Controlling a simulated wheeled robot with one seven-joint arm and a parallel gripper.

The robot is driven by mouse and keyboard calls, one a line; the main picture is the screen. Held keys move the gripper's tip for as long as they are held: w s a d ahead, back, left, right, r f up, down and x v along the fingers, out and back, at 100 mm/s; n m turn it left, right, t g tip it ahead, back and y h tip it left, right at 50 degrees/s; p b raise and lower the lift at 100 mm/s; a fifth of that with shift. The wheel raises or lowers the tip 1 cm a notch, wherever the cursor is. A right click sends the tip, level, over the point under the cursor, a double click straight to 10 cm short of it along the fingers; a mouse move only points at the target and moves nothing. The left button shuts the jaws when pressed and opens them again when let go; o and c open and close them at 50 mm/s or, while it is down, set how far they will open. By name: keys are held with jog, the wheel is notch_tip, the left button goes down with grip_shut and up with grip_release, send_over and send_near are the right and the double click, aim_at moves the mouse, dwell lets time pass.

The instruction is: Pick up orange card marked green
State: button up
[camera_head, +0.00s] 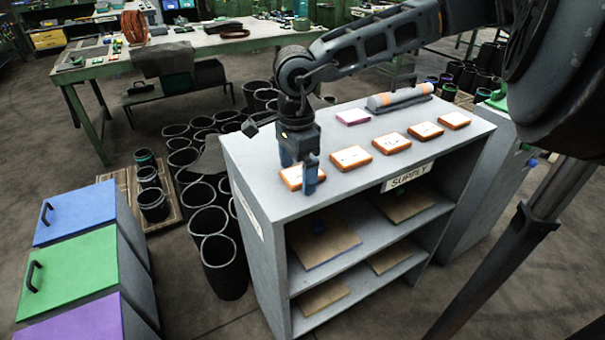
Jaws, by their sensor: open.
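Several orange-edged cards with pale tops lie in a row on the grey supply shelf top (262,196). The leftmost card (291,179) is under my gripper (298,172). The others are a second card (350,158), a third card (391,143), a fourth card (426,131) and a fifth card (454,121). Their markings are too small to read, so I cannot tell which is marked green. My gripper points down, open, with one blue finger on the near side of the leftmost card and one on its far side. I cannot tell if the fingers touch it.
A pink card (354,117) and a grey cylinder with orange bands (399,97) lie behind the row. Blue (75,212), green (67,272) and purple (80,322) lidded bins stand at left. Black sleeves (222,262) crowd the floor beside the shelf. A workbench (200,45) stands behind.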

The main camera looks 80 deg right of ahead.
jog(key=shift+c, duration=0.4)
jog(key=c, duration=1)
jog(key=shift+c, duration=0.3)
jog(key=shift+r, duration=0.15)
